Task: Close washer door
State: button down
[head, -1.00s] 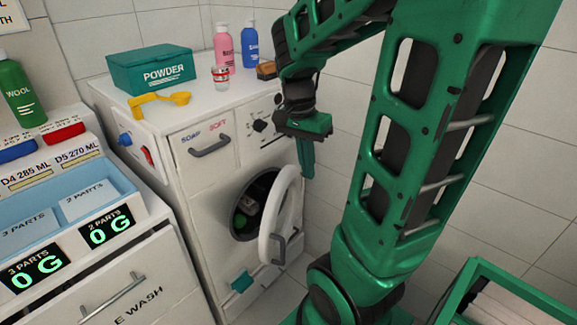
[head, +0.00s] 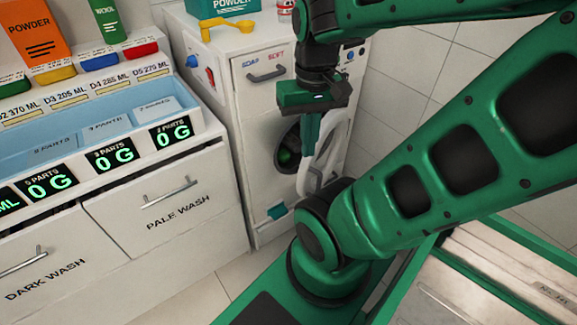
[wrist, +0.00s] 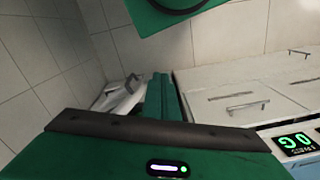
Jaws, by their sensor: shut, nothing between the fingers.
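The washer (head: 255,125) is a white front-loader left of my arm in the head view. Its round white door (head: 331,150) stands swung open to the right of the dark drum opening (head: 287,152), which shows something green inside. My gripper (head: 308,140) points down with its green fingers shut and empty, in front of the washer. It overlaps the door's left edge in the picture; I cannot tell whether they touch. In the wrist view a white curved piece, likely the door (wrist: 122,98), shows just left of my shut fingers. My arm hides part of the door's lower right.
Left of the washer stands a white cabinet with a pale wash drawer (head: 160,205) and dosing trays (head: 95,140) on top. A yellow scoop (head: 226,25) and a powder box (head: 222,6) sit on the washer. A green-framed bin (head: 490,260) stands at lower right.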

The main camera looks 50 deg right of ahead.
aim_at(338, 118)
jog(key=u, duration=2.5)
jog(key=i, duration=0.5)
jog(key=z, duration=3.05)
